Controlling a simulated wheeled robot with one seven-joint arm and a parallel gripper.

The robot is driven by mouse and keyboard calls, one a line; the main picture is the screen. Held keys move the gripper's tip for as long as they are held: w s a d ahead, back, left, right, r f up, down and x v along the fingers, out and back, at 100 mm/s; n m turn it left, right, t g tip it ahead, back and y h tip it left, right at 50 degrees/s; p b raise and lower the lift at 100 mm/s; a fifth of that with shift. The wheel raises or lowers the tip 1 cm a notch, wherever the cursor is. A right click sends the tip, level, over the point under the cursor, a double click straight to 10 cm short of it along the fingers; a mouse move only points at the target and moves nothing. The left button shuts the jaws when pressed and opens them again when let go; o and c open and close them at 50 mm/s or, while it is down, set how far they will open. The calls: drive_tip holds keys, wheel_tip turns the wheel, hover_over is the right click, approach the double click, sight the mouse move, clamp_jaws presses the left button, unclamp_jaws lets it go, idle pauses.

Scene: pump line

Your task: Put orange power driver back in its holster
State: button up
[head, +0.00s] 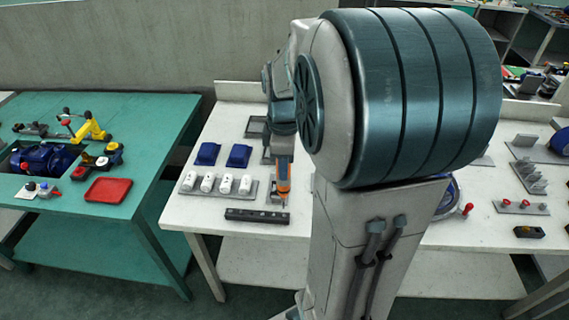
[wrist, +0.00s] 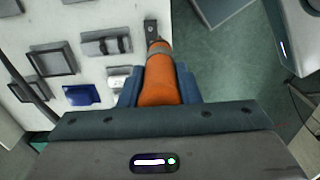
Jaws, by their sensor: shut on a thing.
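The orange power driver (head: 283,177) is held upright or nearly so by my gripper (head: 283,157), above the front part of the white table. In the wrist view the driver (wrist: 160,82) sits between the two blue-grey fingers of my gripper (wrist: 158,75), which are shut on it. A long dark block with round marks (head: 250,215) lies at the table's front edge, just beyond the driver's tip; it may be the holster. In the wrist view a dark block (wrist: 151,28) shows at the driver's tip. Whether the tip touches it, I cannot tell.
A grey rack with several white bottles (head: 217,187) stands left of the driver, with blue trays (head: 207,153) behind it. My arm hides the table's middle. A teal table (head: 120,215) with a red tray (head: 108,190) is at left.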

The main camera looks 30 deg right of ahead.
drive_tip(key=shift+r, duration=0.55)
